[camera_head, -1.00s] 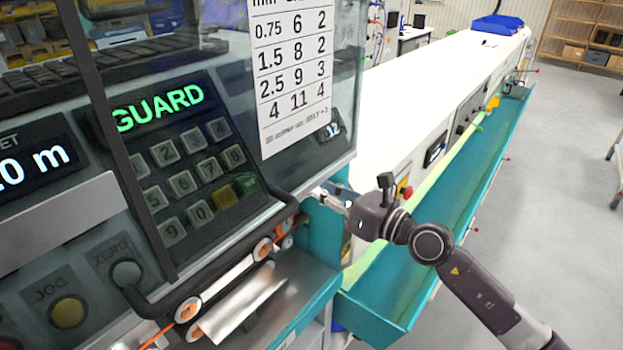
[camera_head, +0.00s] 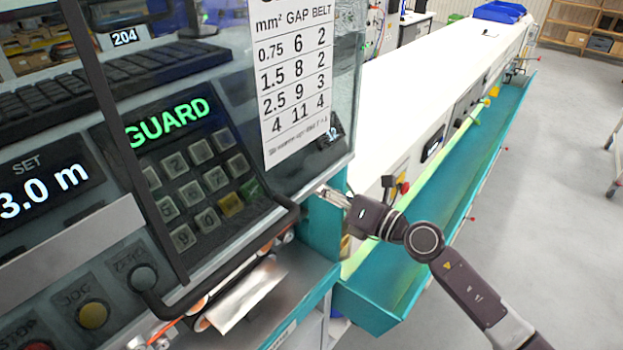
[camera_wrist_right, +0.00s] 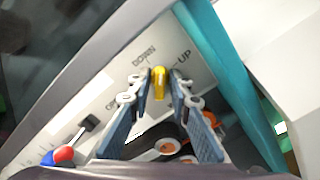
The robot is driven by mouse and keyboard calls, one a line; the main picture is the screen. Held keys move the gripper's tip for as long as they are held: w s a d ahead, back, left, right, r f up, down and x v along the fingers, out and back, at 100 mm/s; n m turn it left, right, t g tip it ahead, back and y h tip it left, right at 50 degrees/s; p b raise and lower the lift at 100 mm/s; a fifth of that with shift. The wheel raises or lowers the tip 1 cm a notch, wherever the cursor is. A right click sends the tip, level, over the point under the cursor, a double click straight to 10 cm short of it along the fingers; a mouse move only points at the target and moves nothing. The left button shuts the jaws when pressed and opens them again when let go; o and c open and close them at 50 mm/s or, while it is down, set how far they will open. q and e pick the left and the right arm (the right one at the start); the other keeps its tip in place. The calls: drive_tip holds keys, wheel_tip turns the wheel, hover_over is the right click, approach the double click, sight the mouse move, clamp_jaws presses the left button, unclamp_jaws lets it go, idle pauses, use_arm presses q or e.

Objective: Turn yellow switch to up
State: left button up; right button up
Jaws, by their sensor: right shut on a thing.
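The yellow switch (camera_wrist_right: 159,82) shows in the right wrist view as a small lever on a light panel, between the labels DOWN on its left and UP on its right. Its exact setting is hard to tell. My right gripper (camera_wrist_right: 160,88) has its fingertips on either side of the lever and is shut on it. In the head view my right gripper (camera_head: 327,193) reaches to the teal end wall of the machine, and the switch is hidden there. My left gripper is not in view.
A dark lever (camera_wrist_right: 88,122) and a red knob (camera_wrist_right: 64,154) are at the lower left of the wrist view. The keypad panel (camera_head: 200,180) and glass guard stand left of my arm. A teal trough (camera_head: 440,215) runs along the bench.

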drive_tip(key=shift+r+m+p, duration=0.1)
drive_tip(key=shift+m+p, duration=2.15)
drive_tip(key=shift+m, duration=0.55)
drive_tip(key=m, duration=0.2)
drive_tip(key=shift+m, duration=0.4)
drive_tip(key=o, duration=0.5)
drive_tip(key=shift+c, duration=0.2)
drive_tip(key=o, duration=0.6)
drive_tip(key=v, duration=0.8)
